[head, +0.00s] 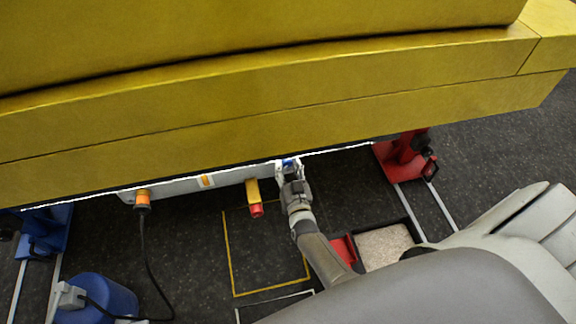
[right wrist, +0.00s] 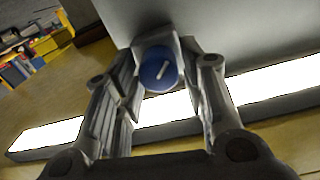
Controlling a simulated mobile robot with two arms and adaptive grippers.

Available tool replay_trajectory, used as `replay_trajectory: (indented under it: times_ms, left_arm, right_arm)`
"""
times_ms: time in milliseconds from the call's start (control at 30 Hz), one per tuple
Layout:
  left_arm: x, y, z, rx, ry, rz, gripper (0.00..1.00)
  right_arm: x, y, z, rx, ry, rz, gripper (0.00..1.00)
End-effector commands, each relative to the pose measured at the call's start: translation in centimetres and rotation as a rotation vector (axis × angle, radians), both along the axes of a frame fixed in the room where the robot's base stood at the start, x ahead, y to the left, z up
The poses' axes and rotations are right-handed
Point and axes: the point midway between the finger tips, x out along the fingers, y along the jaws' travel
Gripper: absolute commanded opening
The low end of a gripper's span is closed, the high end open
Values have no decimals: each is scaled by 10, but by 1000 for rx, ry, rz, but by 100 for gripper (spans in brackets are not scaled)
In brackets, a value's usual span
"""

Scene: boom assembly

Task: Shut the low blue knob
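The fingers stand on both sides of the knob, with what looks like a narrow gap at each side. In the head view my right gripper (head: 288,170) is at the right end of the grey box under the yellow boom, and only a bit of blue shows there. My left gripper is not in view.
The yellow boom (head: 260,90) hangs low over the work area. Left of my gripper are a yellow part with a red end (head: 256,210) and an orange plug (head: 142,200) with a black cable. A red stand (head: 400,160) is at right, a blue drum (head: 105,300) at lower left.

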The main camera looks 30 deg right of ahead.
Motion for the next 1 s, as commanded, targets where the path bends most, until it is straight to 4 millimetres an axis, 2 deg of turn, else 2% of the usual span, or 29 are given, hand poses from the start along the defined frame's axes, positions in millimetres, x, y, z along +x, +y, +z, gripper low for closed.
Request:
replay_trajectory:
  times_ms: [67, 333, 467, 833, 1000]
  left_arm:
    - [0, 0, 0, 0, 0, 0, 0]
    - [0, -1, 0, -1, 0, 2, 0]
    - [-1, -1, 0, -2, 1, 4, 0]
    - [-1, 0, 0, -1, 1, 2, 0]
    - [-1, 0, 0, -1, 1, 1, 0]
  right_arm:
    - [0, 0, 0, 0, -1, 0, 53]
    - [0, -1, 1, -1, -3, -1, 53]
    - [-6, 1, 0, 0, -2, -1, 53]
    - [-58, 16, 0, 0, 1, -1, 53]
    - [-70, 20, 0, 0, -1, 0, 53]
